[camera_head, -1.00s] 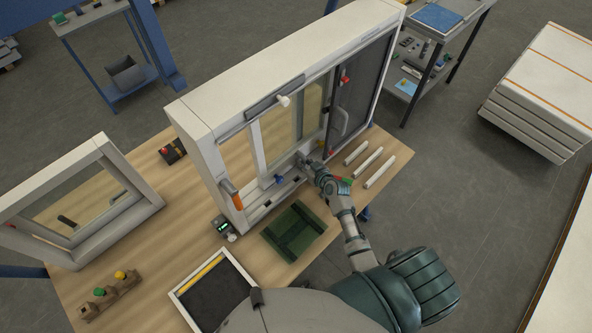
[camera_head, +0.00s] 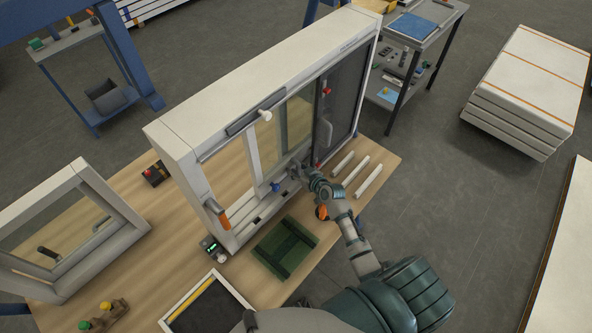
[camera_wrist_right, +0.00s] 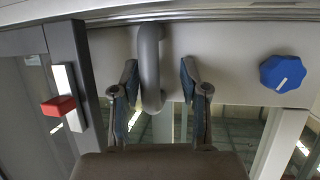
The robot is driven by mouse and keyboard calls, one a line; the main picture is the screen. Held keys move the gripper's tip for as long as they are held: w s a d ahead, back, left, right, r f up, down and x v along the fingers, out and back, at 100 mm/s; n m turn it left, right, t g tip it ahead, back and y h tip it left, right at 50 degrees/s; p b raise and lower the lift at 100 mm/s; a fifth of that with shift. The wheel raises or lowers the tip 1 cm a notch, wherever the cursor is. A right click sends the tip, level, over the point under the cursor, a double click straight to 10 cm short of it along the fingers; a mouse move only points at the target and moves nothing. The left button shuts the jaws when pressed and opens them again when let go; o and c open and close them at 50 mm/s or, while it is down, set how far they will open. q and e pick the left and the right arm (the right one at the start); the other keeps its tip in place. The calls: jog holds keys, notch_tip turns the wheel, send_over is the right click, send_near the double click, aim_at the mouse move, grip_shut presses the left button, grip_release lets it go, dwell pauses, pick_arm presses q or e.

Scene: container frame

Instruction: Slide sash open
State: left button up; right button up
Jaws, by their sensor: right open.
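The white window frame (camera_head: 178,137) stands upright on the wooden bench. Its sliding sash has a pale upright stile (camera_head: 253,155) and a blue knob (camera_head: 275,187) low down, also seen in the wrist view (camera_wrist_right: 283,73). A dark panel (camera_head: 350,95) fills the right part of the frame. My right gripper (camera_head: 296,171) is at the lower sash rail. In the wrist view its open fingers (camera_wrist_right: 158,75) stand either side of a grey bar handle (camera_wrist_right: 149,60). I cannot tell whether they touch it. A red latch (camera_wrist_right: 58,106) is left of them. My left gripper is not seen.
A green mat (camera_head: 286,249) and a black tray with a pale rim (camera_head: 167,316) lie in front of the frame. White strips (camera_head: 368,181) lie right of my forearm. A smaller window frame (camera_head: 125,215) stands at left. An orange handle (camera_head: 223,219) is at the frame's lower left.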

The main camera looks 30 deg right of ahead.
notch_tip(320, 180, up, 9)
jog(key=shift+f, duration=0.1)
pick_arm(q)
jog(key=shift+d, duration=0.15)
pick_arm(e)
jog(key=shift+a+r, duration=0.2)
jog(key=shift+r, duration=0.2)
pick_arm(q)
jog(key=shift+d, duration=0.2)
pick_arm(e)
jog(key=shift+d+f, duration=0.1)
jog(key=shift+d, duration=0.15)
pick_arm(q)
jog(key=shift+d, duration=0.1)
